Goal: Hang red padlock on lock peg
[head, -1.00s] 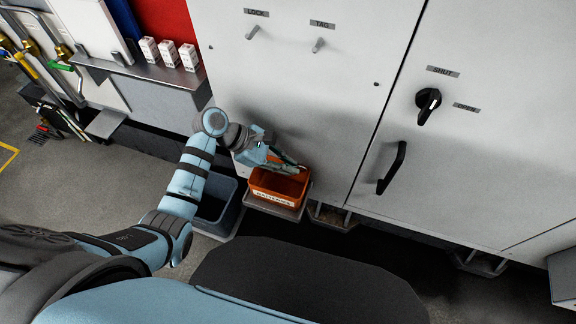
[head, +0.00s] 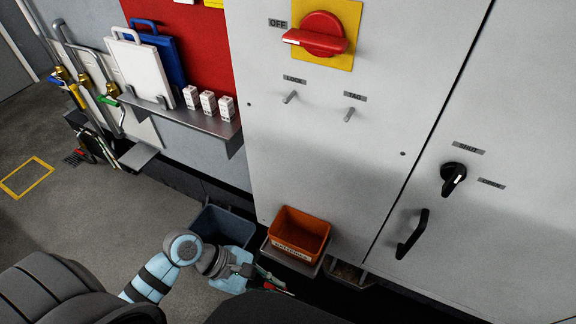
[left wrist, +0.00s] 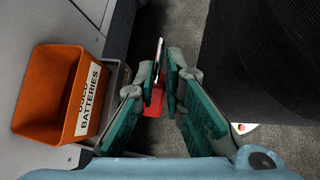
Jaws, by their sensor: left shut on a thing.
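The lock peg (head: 290,97) is a short grey pin below the LOCK label on the pale cabinet front in the head view. It is bare. My left gripper (head: 274,282) is low at the bottom of the head view, in front of the orange bin and well below the peg. In the left wrist view its fingers (left wrist: 165,80) are shut on the red padlock (left wrist: 154,103). The padlock's red body shows between and below the fingers, and its metal shackle points away past the tips. The fingers hide part of the padlock. My right gripper is out of view.
A tag peg (head: 349,114) sits right of the lock peg. A red switch handle (head: 322,35) on a yellow plate is above. The orange battery bin (head: 300,228) and a blue-grey bin (head: 222,226) stand low. A shelf (head: 190,117) juts out left of the cabinet.

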